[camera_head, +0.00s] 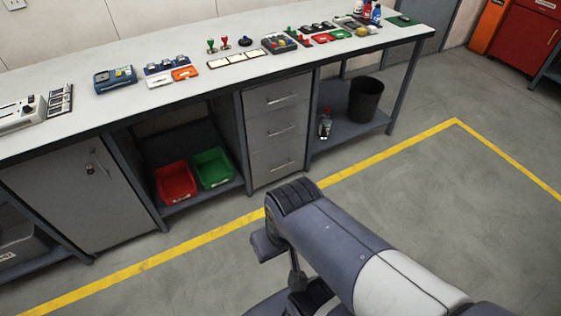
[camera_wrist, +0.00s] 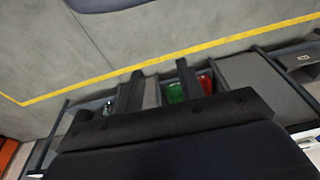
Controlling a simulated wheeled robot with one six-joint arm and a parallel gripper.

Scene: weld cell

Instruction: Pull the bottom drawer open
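The bottom drawer (camera_head: 277,168) is the lowest of three grey drawers in a unit under the workbench, and it looks shut, flush with those above. Its bar handle (camera_head: 282,164) runs across its front. In the wrist view, which is turned upside down, a pale strip of the drawer unit (camera_wrist: 152,92) shows between my fingers. My gripper (camera_wrist: 161,66) is open and empty, with its two dark fingers apart. It is away from the drawer, over the floor. In the head view my arm hides the gripper's fingers.
A red bin (camera_head: 175,182) and a green bin (camera_head: 212,167) stand on the shelf left of the drawers. A grey cabinet door (camera_head: 85,195) is further left. A black bucket (camera_head: 366,100) and a bottle (camera_head: 325,123) stand right. The floor before the drawers is clear, with a yellow line (camera_head: 215,233).

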